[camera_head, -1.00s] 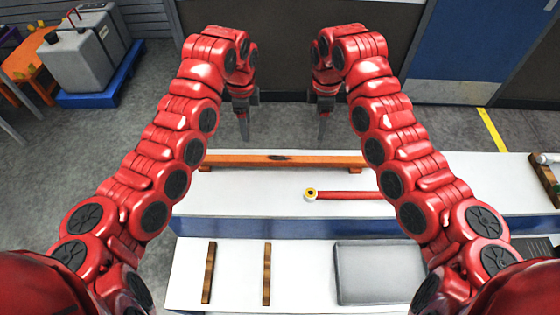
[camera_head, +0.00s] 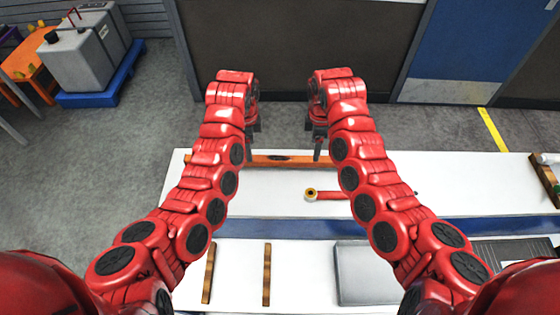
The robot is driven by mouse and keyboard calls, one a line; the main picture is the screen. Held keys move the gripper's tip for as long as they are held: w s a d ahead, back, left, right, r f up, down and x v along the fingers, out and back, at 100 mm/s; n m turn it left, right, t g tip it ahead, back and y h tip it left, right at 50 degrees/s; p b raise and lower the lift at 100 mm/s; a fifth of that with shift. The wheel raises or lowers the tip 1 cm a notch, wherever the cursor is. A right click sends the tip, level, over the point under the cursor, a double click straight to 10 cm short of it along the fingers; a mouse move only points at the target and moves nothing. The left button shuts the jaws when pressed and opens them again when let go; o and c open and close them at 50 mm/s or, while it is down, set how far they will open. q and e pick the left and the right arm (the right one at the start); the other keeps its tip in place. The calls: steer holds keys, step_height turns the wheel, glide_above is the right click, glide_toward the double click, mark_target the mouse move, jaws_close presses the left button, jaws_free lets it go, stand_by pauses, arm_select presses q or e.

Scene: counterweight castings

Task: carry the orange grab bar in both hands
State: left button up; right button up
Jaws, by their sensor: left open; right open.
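The orange grab bar (camera_head: 284,161) lies along the far edge of the white worktop, with a dark mark near its middle. Its ends are partly hidden by my arms. My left gripper (camera_head: 250,148) points down at the left part of the bar. My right gripper (camera_head: 318,150) points down at the right part. Both are open and partly hidden by my own wrists. Both fingertips overlap the bar's far side in the picture; I cannot tell whether they touch it. Nothing is seen held.
A lower shelf holds two brown wooden strips (camera_head: 267,275) and a grey plate (camera_head: 366,272). A grey tank (camera_head: 86,57) stands on a blue base at far left.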

mark_target(267, 160)
arm_select(q)
step_height(267, 160, down, 7)
steer(key=shift+f, duration=0.15)
arm_select(e)
step_height(267, 160, down, 7)
steer(key=shift+f, duration=0.15)
arm_select(q)
jaws_close()
arm_select(e)
jaws_close()
stand_by(0.9)
